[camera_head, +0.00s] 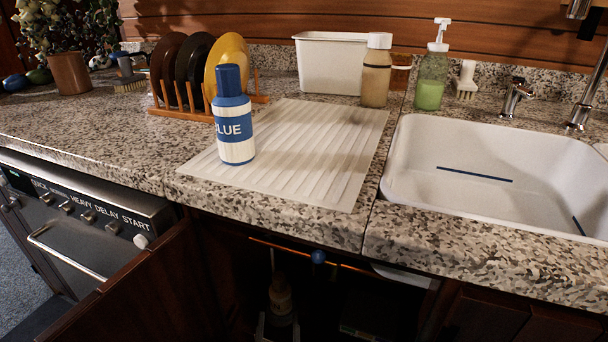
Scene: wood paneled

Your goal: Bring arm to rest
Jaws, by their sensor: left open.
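Neither of my grippers can be made out in the head view, and no part of my arms shows clearly. A blue and white glue bottle (233,130) with a blue cap stands upright on the ribbed drying mat (320,150), near its left side. Nothing is holding the bottle.
A granite counter (90,130) carries a wooden rack (180,107) of plates, a white bin (330,65), a brown bottle (376,75) and a soap dispenser (431,75). A white sink (430,160) is at right. A cabinet door (140,290) stands open below. The mat's right part is clear.

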